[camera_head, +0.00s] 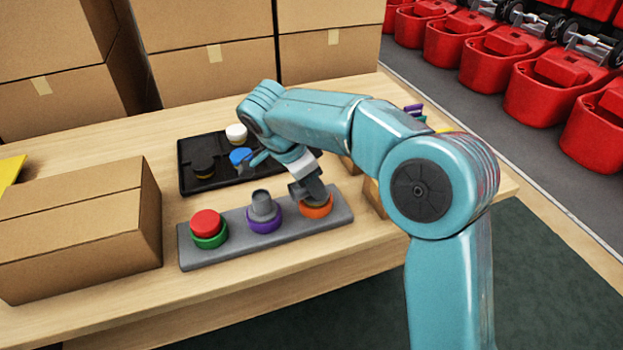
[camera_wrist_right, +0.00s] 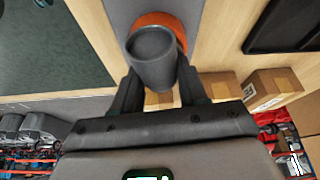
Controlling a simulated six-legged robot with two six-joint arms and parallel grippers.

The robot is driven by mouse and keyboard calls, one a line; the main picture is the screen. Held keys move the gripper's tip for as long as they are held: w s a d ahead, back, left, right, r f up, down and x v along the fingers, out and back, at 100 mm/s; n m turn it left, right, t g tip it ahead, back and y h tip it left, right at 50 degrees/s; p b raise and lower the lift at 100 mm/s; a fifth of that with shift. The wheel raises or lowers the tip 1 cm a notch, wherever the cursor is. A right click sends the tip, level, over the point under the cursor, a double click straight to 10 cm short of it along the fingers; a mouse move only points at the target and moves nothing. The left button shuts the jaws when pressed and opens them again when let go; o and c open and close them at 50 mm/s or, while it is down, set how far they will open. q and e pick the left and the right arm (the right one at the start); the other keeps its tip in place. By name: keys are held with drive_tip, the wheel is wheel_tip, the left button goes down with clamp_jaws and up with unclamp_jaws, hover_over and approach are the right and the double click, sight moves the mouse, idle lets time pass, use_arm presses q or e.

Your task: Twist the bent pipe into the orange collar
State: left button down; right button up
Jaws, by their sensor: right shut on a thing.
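The orange collar (camera_head: 317,210) sits at the right end of a grey base strip (camera_head: 340,208) on the table. My right gripper (camera_head: 309,188) is directly above it, fingers pointing down. In the right wrist view the gripper (camera_wrist_right: 160,82) is shut on the dark grey bent pipe (camera_wrist_right: 152,58), with a finger on each side. The pipe's round end faces the camera, and the orange collar (camera_wrist_right: 160,20) shows around and behind its far side. How deep the pipe sits in the collar is hidden. My left gripper is not in view.
On the strip are a purple collar (camera_head: 264,225) with a grey fitting (camera_head: 262,204) and a green collar (camera_head: 209,240) under a red cap (camera_head: 206,223). A black tray (camera_head: 187,153) with caps lies behind. A cardboard box (camera_head: 80,225) stands left; small boxes (camera_head: 372,195) stand right.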

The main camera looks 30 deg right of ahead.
drive_tip(key=shift+m+g+p, duration=0.4)
drive_tip(key=shift+m, duration=0.3)
drive_tip(key=shift+f+b, duration=0.4)
idle(0.5)
drive_tip(key=shift+w, duration=0.1)
drive_tip(key=o, duration=1.7)
